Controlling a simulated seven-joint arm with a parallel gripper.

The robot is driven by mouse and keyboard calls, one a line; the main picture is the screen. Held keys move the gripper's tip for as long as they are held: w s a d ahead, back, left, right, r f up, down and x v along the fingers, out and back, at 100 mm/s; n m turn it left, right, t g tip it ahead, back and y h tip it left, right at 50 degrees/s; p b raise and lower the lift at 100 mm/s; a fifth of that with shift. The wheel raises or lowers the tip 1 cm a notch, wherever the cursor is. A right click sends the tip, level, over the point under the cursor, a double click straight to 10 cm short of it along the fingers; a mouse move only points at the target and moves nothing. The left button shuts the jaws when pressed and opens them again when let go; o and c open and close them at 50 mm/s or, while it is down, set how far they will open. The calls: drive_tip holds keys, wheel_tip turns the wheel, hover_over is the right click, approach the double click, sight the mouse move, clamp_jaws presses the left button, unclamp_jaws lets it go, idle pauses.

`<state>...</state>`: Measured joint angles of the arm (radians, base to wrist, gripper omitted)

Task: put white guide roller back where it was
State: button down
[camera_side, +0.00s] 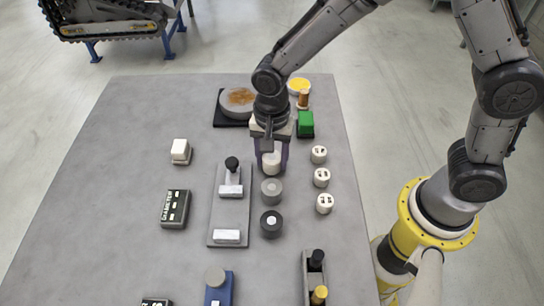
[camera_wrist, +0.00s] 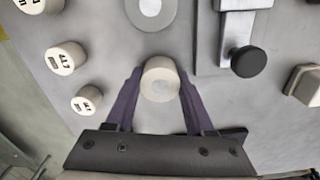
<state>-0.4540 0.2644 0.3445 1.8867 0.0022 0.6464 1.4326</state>
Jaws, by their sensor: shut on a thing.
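The white guide roller (camera_side: 272,163) is between the two purple fingers of my gripper (camera_side: 271,157), upright, behind the grey roller (camera_side: 271,189). In the wrist view my gripper (camera_wrist: 160,77) is shut on the white guide roller (camera_wrist: 160,82), with one finger on each side of it. The grey roller shows at the top of the wrist view (camera_wrist: 150,10). A dark roller (camera_side: 271,224) stands in front of the grey one. I cannot tell whether the held roller touches the table.
Several white labelled caps (camera_side: 321,178) stand to the right. A grey plate with a black knob (camera_side: 225,208) lies to the left. A green block (camera_side: 305,121) and a round stone-like disc (camera_side: 238,101) are behind.

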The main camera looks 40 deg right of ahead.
sight(272, 156)
drive_tip(key=shift+f, duration=0.15)
drive_tip(key=c, duration=0.5)
unclamp_jaws()
drive_tip(key=shift+c, duration=0.2)
wheel_tip(272, 156, up, 11)
drive_tip(key=s+d+r+n+t, duration=0.1)
drive_tip(key=s+d+r+n, duration=0.2)
drive_tip(key=d+r, duration=0.3)
drive_tip(key=s+d+r+n+t, duration=0.2)
drive_tip(key=s+d+n+t, duration=0.2)
drive_tip(key=s+d+n, duration=0.4)
drive_tip(key=s+d, duration=0.2)
drive_tip(key=s, duration=0.4)
drive_tip(key=shift+s+d+r+t, duration=0.15)
drive_tip(key=shift+d+r+t, duration=0.1)
drive_tip(key=shift+r+t, duration=0.05)
